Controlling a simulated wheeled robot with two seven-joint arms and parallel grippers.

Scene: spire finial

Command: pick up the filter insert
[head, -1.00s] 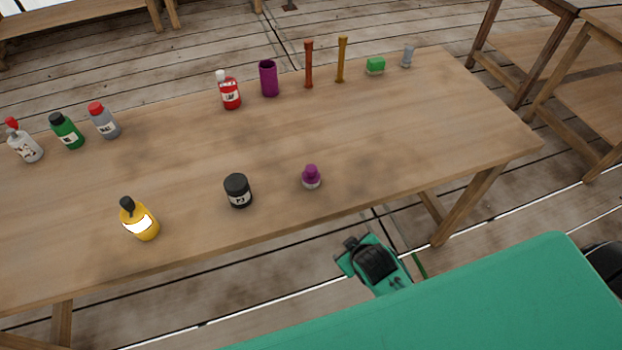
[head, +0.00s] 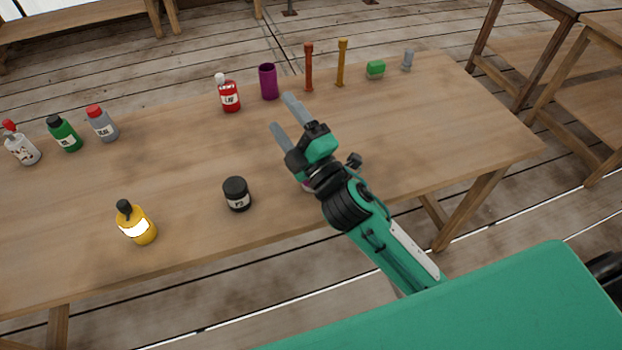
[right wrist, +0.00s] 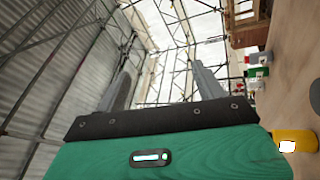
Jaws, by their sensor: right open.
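No thing carries a readable filter insert label, and I cannot tell for sure which one it is. Candidates are an open purple cylinder (head: 268,82) standing at the back of the table, a small grey piece (head: 408,60) at the back right, and a small purple-topped piece (head: 305,187) near the front edge, now mostly hidden by my right arm. My right gripper (head: 284,113) is open and empty above the table, its fingers pointing toward the back, left of the tall rods. Its two spread fingers also show in the right wrist view (right wrist: 163,85). My left gripper is out of view.
Several bottles stand left. The right end is clear.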

